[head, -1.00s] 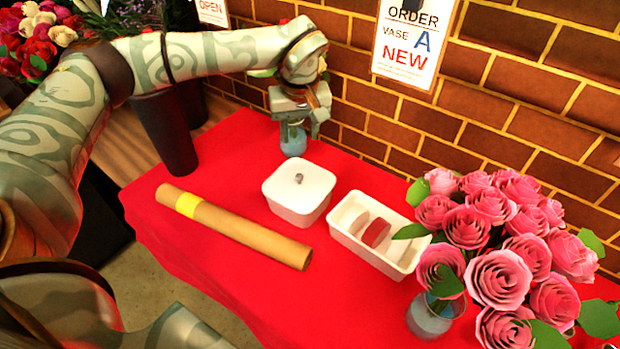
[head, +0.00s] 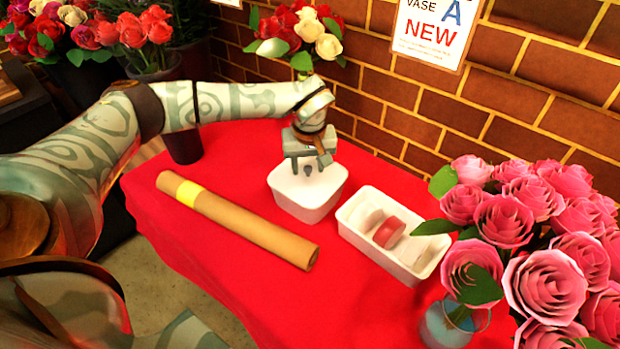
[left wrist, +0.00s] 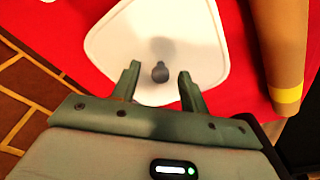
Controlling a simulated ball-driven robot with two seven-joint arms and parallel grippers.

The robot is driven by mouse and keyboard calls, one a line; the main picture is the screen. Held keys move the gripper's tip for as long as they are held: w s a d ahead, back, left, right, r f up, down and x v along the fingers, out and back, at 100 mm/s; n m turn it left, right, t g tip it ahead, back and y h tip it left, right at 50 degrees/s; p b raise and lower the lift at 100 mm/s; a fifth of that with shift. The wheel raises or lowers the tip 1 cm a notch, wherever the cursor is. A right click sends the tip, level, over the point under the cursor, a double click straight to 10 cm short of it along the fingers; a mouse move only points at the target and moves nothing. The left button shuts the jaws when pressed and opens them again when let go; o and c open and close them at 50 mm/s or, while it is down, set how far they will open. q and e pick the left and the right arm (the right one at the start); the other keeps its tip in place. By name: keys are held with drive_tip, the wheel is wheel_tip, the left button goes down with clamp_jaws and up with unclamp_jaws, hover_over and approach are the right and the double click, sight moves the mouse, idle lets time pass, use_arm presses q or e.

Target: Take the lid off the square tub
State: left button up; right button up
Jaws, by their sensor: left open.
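The white square tub (head: 312,208) stands on the red cloth near the middle of the table. Its white lid (head: 290,190) is on it, with a small dark grey knob. In the left wrist view the lid (left wrist: 125,45) fills the upper middle, and the knob (left wrist: 160,72) shows just beyond and between the fingertips. My left gripper (head: 308,172) is over the lid and points down, its fingers open on either side of the knob. It also shows open in the left wrist view (left wrist: 157,82). I cannot tell the exact height gap. My right gripper is not in view.
A cardboard tube (head: 240,222) with a yellow band lies left of the tub. A white divided tray (head: 365,240) with a red piece stands to the right. A brick wall (head: 440,110) runs behind.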

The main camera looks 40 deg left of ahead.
use_arm(q)
drive_tip(key=shift+f, duration=0.1)
clamp_jaws()
